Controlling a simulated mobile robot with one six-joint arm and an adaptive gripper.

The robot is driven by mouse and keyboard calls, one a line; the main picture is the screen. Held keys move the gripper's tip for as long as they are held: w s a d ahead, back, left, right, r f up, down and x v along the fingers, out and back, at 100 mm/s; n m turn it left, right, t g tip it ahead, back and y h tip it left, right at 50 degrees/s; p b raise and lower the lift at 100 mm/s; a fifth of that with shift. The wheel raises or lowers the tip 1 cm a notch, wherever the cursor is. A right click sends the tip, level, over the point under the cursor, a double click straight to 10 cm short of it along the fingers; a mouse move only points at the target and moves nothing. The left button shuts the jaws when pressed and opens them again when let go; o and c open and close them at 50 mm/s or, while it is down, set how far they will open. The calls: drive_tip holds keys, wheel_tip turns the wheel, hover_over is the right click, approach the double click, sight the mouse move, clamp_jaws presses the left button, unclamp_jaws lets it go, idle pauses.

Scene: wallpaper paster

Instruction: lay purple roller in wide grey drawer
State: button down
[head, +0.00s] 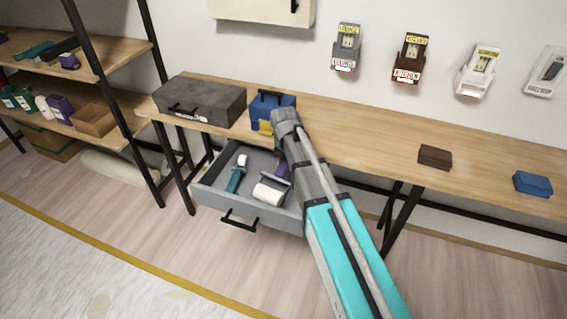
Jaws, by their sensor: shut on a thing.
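The wide grey drawer (216,194) is pulled out below the bench, with a black handle on its front. The purple roller (281,169) shows a purple part and a cream roll at the drawer's right side, within its walls as seen from here. My gripper (277,181) is low over that side, mostly hidden by my arm, and is shut on the purple roller. Whether the roller touches the drawer floor cannot be told. A teal roller (235,180) with a white end lies in the left part of the drawer, apart from it.
On the bench (370,135) stand a dark grey case (200,100) and a blue box (262,105), close to my arm. A brown box (435,157) and a small blue box (533,184) lie farther right. Shelves (110,55) stand left. The drawer's front middle is bare.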

drive_tip(key=f+b, duration=0.2)
drive_tip(key=f, duration=0.1)
drive_tip(key=shift+w+f+b, duration=0.15)
drive_tip(key=shift+w+b, duration=0.05)
drive_tip(key=shift+b, duration=0.15)
drive_tip(key=shift+s+f+b, duration=0.1)
drive_tip(key=shift+f+b, duration=1.35)
drive_tip(key=shift+b, duration=0.05)
drive_tip(key=shift+c, duration=0.8)
unclamp_jaws()
drive_tip(key=shift+s, duration=0.1)
